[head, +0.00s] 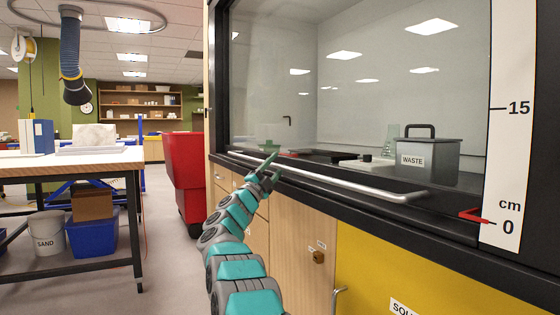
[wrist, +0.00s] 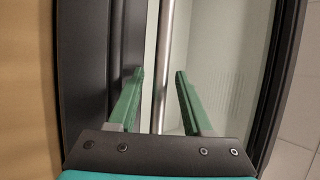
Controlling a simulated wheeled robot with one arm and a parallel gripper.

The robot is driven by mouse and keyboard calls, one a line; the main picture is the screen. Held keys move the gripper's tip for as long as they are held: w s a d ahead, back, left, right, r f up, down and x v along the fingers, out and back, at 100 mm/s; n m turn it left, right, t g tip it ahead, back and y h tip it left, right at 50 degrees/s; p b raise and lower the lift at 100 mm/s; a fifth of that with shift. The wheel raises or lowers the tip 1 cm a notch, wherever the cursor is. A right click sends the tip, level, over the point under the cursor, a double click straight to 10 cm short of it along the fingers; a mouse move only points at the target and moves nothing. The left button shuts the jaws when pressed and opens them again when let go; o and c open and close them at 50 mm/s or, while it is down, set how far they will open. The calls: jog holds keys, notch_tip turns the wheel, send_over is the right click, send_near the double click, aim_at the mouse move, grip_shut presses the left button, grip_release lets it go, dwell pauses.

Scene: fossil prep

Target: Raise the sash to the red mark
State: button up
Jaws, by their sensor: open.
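The fume hood's glass sash (head: 330,100) is down, its lower edge close to the black sill. A long silver handle bar (head: 330,178) runs along its bottom. A red pointer (head: 472,215) sits just above 0 cm on the white scale (head: 508,120); I cannot tell what it is fixed to. No other red mark shows on the visible part of the scale. My gripper (head: 272,163) is open at the left part of the bar. In the wrist view the bar (wrist: 166,60) runs between the spread green fingers of my gripper (wrist: 160,73), apart from both.
Behind the glass stand a grey WASTE box (head: 428,158) and a flask. Below are wooden cabinets (head: 300,245) and a yellow door (head: 400,280) with a protruding handle. A red bin (head: 184,175) and a workbench (head: 70,160) stand left, with open floor between.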

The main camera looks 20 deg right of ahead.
jog(key=shift+w+d+r, duration=0.3)
jog(key=shift+w+d, duration=0.05)
jog(key=shift+d, duration=0.2)
jog(key=shift+w+d+r, duration=0.15)
jog(key=shift+d+r, duration=0.2)
jog(key=shift+d, duration=0.05)
jog(key=shift+c, duration=0.3)
grip_shut()
dwell(0.7)
